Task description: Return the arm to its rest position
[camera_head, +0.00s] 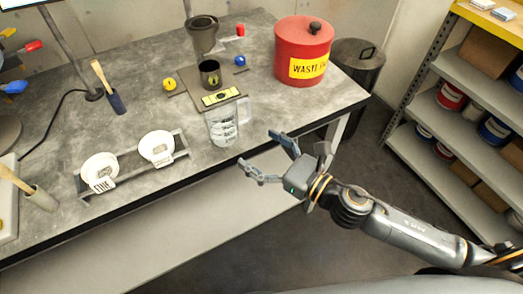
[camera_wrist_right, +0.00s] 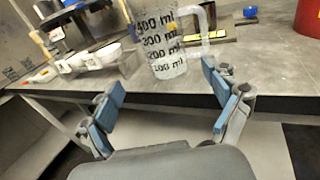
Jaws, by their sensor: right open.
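My right gripper (camera_head: 266,161) is open and empty, in front of the table's front edge. Its two blue-padded fingers are spread apart in the right wrist view (camera_wrist_right: 160,108). My right arm reaches in from the lower right of the head view. A clear measuring jug (camera_head: 222,124) with black marks stands upright on the table just beyond the gripper, apart from its fingers. The jug also shows in the right wrist view (camera_wrist_right: 165,42), past the fingertips. My left gripper is not in view.
The grey table (camera_head: 160,97) holds two white cups (camera_head: 157,147) on a rack, a dark cup (camera_head: 210,74) on a scale, a grey pitcher (camera_head: 203,36) and a red waste bin (camera_head: 303,52). A shelf unit (camera_head: 462,95) stands right.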

